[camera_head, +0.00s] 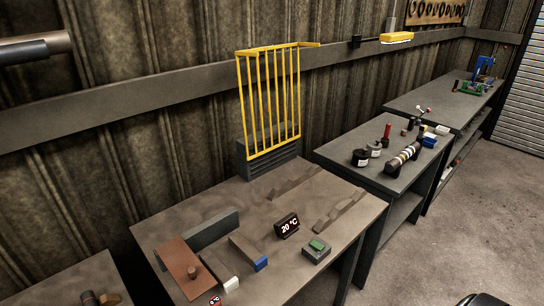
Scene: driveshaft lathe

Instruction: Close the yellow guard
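The yellow guard (270,100) is a frame of thin vertical bars. It stands upright at the back edge of the near workbench, against the corrugated wall. Its lower end is at a dark grey ribbed block (268,158), and a short yellow bar sticks out from its top right corner. The guard is swung up, clear of the bench top. Neither of my grippers shows in the head view, and nothing is seen touching the guard.
The near workbench (250,235) holds a brown plate (178,268), a 20 °C display (287,226), a green-topped box (317,250) and grey rails. A second bench (340,152) with small parts stands to the right. Open floor (450,220) lies at right.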

